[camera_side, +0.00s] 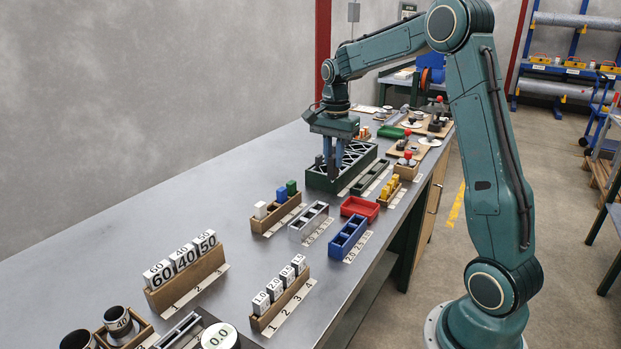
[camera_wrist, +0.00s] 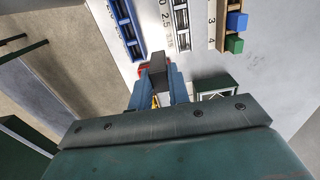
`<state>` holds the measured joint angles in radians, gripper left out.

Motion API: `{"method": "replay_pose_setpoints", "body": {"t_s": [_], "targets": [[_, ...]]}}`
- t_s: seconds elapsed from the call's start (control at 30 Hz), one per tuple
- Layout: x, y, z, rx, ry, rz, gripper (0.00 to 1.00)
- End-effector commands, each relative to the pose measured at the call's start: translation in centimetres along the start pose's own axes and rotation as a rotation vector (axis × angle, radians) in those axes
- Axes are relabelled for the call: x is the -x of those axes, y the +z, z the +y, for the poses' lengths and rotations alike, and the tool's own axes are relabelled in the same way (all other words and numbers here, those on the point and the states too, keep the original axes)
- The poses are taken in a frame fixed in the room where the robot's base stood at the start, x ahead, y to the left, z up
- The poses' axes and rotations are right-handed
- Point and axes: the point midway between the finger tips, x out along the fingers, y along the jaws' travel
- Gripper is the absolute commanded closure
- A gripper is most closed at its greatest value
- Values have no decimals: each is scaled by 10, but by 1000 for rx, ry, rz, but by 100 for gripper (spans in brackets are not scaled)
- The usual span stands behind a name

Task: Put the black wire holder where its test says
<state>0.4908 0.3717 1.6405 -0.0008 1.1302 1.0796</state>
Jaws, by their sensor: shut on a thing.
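My gripper (camera_side: 333,176) is over the near side of the dark green crate (camera_side: 318,181) in the side view, pointing down. In the wrist view my gripper (camera_wrist: 158,85) has its two blue fingers shut on a dark, blocky piece, the black wire holder (camera_wrist: 157,66). The holder is hard to make out in the side view. A round gauge (camera_side: 219,337) reading 0.0 stands at the bottom of the side view. A blue two-slot tray (camera_side: 347,240) and a grey tray (camera_side: 307,223) stand on the bench with number labels beside them.
A red tray (camera_side: 360,208) and a wooden rack with white, blue and green blocks (camera_side: 276,212) stand near the gripper. A wooden rack of number blocks (camera_side: 187,277) and a smaller one (camera_side: 281,303) stand nearer. The bench's left side is bare.

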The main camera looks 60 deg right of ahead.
Motion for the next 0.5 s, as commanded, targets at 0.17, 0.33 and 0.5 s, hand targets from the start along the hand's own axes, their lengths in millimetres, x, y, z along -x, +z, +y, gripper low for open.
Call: {"method": "replay_pose_setpoints", "body": {"t_s": [0.17, 0.33, 0.5], "targets": [[0, 12, 30, -1, -1, 0, 100], [-2, 20, 50, -1, -1, 0, 100], [-3, 27, 64, 0, -1, 0, 100]]}}
